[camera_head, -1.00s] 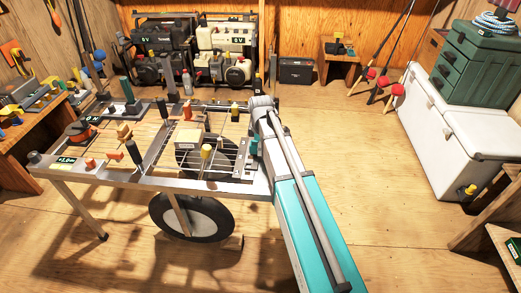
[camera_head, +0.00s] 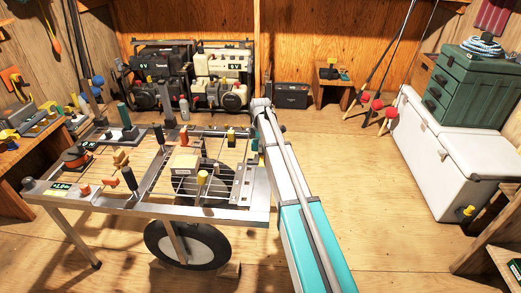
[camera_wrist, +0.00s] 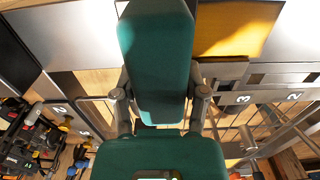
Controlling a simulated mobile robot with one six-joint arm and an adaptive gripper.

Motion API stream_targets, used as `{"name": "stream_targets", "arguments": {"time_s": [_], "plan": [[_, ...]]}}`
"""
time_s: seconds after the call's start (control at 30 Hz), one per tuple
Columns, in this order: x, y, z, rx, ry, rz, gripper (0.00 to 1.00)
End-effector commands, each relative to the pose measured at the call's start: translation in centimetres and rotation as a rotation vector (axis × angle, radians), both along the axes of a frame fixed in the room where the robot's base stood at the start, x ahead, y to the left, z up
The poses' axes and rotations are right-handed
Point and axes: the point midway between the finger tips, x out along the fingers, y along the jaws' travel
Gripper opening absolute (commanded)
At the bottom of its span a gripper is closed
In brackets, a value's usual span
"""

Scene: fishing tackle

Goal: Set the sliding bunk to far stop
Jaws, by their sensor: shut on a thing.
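A dark green padded block (camera_wrist: 157,50), apparently the sliding bunk, fills the middle of the wrist view. My gripper (camera_wrist: 161,108) is shut on it, one grey finger on each side. A second green surface (camera_wrist: 160,155) lies below; I cannot tell whether it is the same piece. In the head view a small green piece (camera_head: 254,144) shows at the right side of the metal frame (camera_head: 150,207), beside my arm. My arm hides the gripper there.
A white chest (camera_head: 440,165) and green drawer box (camera_head: 478,85) stand right. Equipment lines the back wall. The floor (camera_head: 370,170) right of my arm is clear.

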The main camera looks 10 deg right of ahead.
Motion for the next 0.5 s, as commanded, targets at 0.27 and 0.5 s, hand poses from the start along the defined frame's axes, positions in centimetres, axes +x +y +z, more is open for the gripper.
{"name": "stream_targets", "arguments": {"time_s": [0.27, 0.5], "plan": [[0.62, -0.23, 0.05, -0.005, -0.011, -0.001, 0.59], [0.55, -0.2, 0.05, -0.003, -0.01, -0.001, 0.91]]}}
